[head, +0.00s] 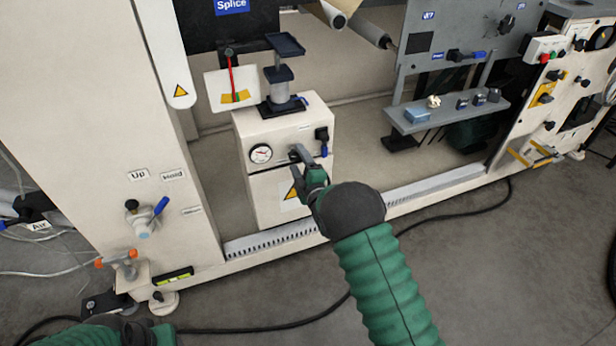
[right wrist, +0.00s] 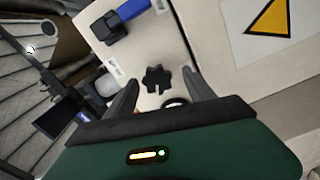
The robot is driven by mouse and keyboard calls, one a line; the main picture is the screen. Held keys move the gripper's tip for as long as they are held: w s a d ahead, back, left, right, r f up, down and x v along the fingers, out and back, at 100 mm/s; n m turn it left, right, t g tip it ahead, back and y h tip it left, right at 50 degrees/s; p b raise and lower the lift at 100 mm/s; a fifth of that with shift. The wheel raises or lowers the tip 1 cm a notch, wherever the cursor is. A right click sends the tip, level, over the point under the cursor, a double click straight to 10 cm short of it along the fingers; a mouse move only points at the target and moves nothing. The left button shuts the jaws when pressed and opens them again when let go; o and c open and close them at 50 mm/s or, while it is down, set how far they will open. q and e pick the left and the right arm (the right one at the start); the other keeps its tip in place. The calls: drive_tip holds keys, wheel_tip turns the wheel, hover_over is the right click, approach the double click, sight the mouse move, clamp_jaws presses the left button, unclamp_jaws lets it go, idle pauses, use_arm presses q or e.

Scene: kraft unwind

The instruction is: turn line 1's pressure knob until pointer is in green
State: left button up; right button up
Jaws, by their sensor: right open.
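The black lobed knob (right wrist: 157,78) is on the pale cabinet front, between the two spread fingers of my right gripper (right wrist: 154,92) in the right wrist view. The fingers stand on either side of it and do not look closed on it. A white plate (head: 216,88) above carries a red pointer over a yellow band with some green. My left gripper is not visible.
The pale cabinet (head: 258,190) has a black fitting with a blue handle (head: 323,142) close right of the gripper. A grey shelf (head: 450,112) with small items stands farther right. A black cable (head: 450,218) crosses the open floor.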

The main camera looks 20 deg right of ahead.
drive_tip(key=s+p, duration=0.4)
drive_tip(key=s, duration=1)
drive_tip(key=shift+s+d, duration=0.2)
drive_tip(key=shift+s, duration=0.15)
drive_tip(key=s+a+m+g, duration=0.3)
drive_tip(key=s+m+g, duration=1.2)
drive_tip(key=s, duration=0.9)
wheel_tip(320, 180, up, 33)
drive_tip(key=p, duration=3.3)
drive_tip(key=shift+d+r+h, duration=0.15)
drive_tip(key=shift+h, duration=0.15)
